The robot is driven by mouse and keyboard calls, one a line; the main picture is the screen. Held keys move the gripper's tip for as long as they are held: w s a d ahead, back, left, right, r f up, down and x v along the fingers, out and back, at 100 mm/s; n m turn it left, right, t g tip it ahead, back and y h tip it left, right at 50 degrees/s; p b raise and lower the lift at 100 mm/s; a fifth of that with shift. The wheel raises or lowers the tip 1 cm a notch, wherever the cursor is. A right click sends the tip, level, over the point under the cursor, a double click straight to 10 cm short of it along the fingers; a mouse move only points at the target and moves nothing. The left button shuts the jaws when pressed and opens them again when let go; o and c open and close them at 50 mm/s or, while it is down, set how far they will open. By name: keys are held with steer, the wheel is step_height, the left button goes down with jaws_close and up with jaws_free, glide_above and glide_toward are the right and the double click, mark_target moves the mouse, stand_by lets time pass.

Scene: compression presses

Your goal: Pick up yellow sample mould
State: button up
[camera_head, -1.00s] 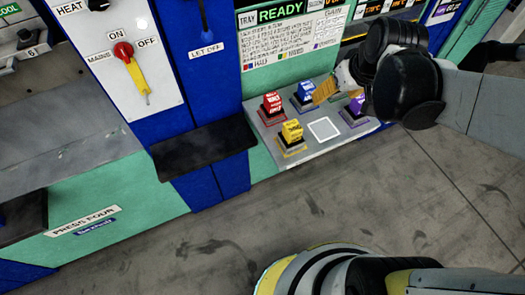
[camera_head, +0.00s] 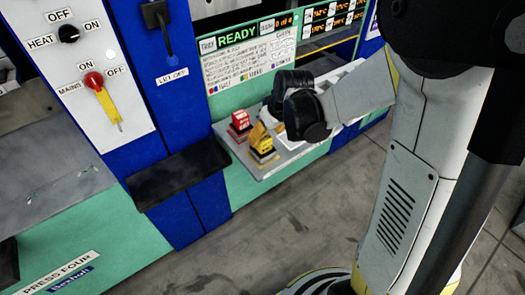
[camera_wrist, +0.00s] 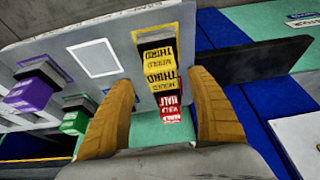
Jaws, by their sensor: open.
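The yellow sample mould (camera_head: 260,138) stands on the grey tray shelf (camera_head: 236,149), partly covered by my gripper's finger in the head view. In the wrist view the yellow mould (camera_wrist: 158,65), marked "THIRD", sits between the two tan fingers of my gripper (camera_wrist: 163,100). The fingers are spread, with a gap on each side of the mould. My gripper also shows in the head view (camera_head: 265,128), where the wrist hides part of the shelf.
A red mould (camera_head: 240,120) stands just behind the yellow one. In the wrist view a purple mould (camera_wrist: 30,92), a green mould (camera_wrist: 77,118) and an empty white-outlined square (camera_wrist: 95,58) lie to the left. A dark ledge (camera_head: 180,174) juts out left of the shelf.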

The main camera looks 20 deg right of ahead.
mark_target(264, 137)
steer(key=b+x, duration=0.1)
steer(key=x, duration=0.2)
steer(key=shift+a+f, duration=0.1)
steer(key=shift+f, duration=0.15)
steer(key=shift+r, duration=0.1)
jaws_close()
steer(key=shift+r, duration=0.1)
